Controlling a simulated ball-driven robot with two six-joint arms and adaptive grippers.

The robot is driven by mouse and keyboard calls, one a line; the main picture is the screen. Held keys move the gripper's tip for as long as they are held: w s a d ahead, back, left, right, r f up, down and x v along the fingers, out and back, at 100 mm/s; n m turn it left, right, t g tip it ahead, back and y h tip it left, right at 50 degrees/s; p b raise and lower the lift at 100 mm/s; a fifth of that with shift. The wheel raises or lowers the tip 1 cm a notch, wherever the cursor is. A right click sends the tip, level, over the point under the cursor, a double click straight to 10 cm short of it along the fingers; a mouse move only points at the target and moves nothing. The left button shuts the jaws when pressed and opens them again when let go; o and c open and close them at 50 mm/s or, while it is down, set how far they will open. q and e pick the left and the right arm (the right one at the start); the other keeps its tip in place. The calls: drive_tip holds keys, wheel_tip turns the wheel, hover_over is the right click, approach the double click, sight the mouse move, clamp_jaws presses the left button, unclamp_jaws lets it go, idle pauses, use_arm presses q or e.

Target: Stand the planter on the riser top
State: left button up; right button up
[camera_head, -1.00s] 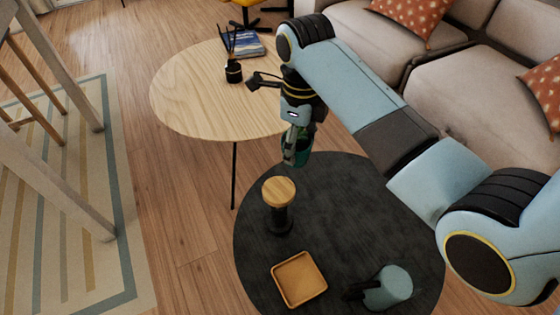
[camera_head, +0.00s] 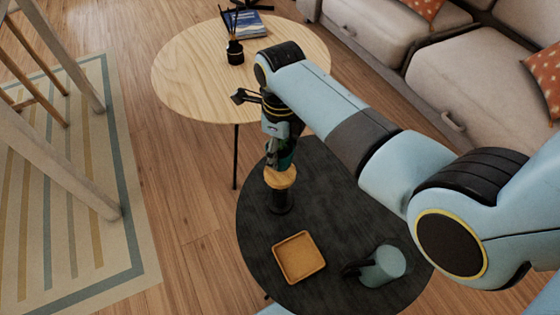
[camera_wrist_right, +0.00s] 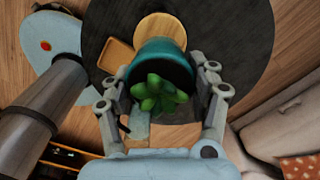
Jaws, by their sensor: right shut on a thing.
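The planter is a teal pot with a green succulent, seen from above in the wrist view (camera_wrist_right: 158,52). My right gripper (camera_wrist_right: 160,80) is shut on it, with fingers on both sides of the pot. In the head view my right gripper (camera_head: 275,155) hangs over the riser (camera_head: 280,180), a round wooden top on a black stem. The planter (camera_head: 287,158) is mostly hidden there behind the gripper. In the wrist view the riser top (camera_wrist_right: 158,25) shows past the pot's far edge. I cannot tell whether pot and top touch. My left gripper is out of view.
The riser stands on a dark round table (camera_head: 335,215). Behind is a pale wooden table (camera_head: 190,80) with a black pot of sticks (camera_head: 235,52) and books. A sofa is at right.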

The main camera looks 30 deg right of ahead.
sight(280, 160)
wheel_tip(280, 160, down, 4)
drive_tip(key=shift+b, duration=0.7)
drive_tip(key=shift+w, duration=0.1)
drive_tip(key=o, duration=1.4)
wheel_tip(280, 160, up, 11)
drive_tip(key=p, duration=0.3)
drive_tip(key=shift+a, duration=0.1)
drive_tip(key=shift+r+p, duration=0.35)
drive_tip(key=shift+r, duration=0.2)
